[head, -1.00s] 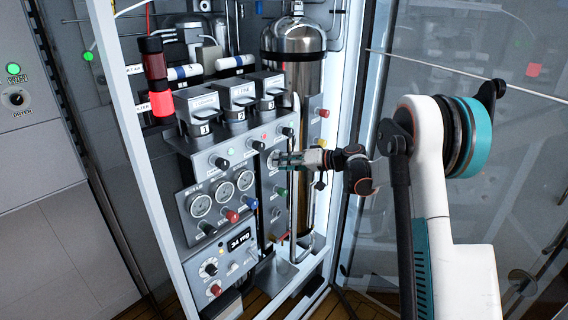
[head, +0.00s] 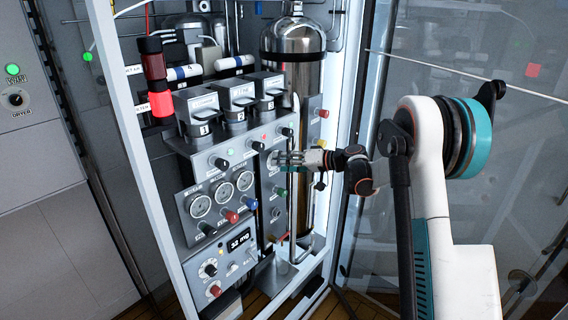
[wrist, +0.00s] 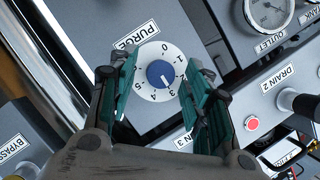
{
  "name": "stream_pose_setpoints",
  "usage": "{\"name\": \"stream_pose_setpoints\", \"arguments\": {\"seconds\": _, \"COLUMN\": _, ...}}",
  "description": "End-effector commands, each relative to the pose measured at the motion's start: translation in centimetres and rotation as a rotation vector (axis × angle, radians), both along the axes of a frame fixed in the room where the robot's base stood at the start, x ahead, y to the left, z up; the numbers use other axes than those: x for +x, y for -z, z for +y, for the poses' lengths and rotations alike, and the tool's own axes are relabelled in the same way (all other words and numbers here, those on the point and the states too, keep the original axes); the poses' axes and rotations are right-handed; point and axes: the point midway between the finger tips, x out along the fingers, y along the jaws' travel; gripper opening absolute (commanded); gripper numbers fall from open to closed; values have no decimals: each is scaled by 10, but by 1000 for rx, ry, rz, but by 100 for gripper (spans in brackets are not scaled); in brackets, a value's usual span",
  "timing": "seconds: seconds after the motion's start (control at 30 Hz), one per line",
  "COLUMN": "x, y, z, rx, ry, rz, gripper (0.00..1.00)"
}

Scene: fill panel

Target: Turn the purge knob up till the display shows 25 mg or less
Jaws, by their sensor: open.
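The purge knob (wrist: 160,73) has a blue centre on a white numbered dial, under a PURGE label (wrist: 136,34) in the wrist view. Its white pointer mark seems to point near 3. My gripper (wrist: 157,78) is open, with one finger on each side of the dial; I cannot tell whether they touch the knob. In the head view my gripper (head: 288,159) is up against the panel and partly covers the dial. The display (head: 240,240), low on the panel, appears to read 32 mg.
Round gauges (head: 223,192) and coloured knobs sit left of my gripper. A vertical pipe (head: 294,190) and a steel cylinder (head: 302,70) stand close by. A red button (wrist: 252,123) shows right of the dial. The glass door (head: 460,130) is at the right.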

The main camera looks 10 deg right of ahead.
Motion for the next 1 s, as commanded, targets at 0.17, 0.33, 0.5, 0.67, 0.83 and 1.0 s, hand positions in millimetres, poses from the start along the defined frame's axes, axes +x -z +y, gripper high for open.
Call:
{"name": "stream_pose_setpoints", "arguments": {"seconds": 0.17, "x": -13, "y": -6, "z": -18, "rx": 0, "ry": 3, "rz": 0, "gripper": 45}}
{"name": "stream_pose_setpoints", "arguments": {"seconds": 0.33, "x": -33, "y": -15, "z": -45, "rx": 0, "ry": 5, "rz": 1, "gripper": 45}}
{"name": "stream_pose_setpoints", "arguments": {"seconds": 0.5, "x": -52, "y": -24, "z": -69, "rx": -1, "ry": 4, "rz": 1, "gripper": 45}}
{"name": "stream_pose_setpoints", "arguments": {"seconds": 0.67, "x": -64, "y": -29, "z": -84, "rx": 0, "ry": 3, "rz": 0, "gripper": 45}}
{"name": "stream_pose_setpoints", "arguments": {"seconds": 0.83, "x": -69, "y": -32, "z": -90, "rx": 0, "ry": 1, "rz": 1, "gripper": 45}}
{"name": "stream_pose_setpoints", "arguments": {"seconds": 1.0, "x": -70, "y": -32, "z": -90, "rx": 1, "ry": 0, "rz": 1, "gripper": 45}}
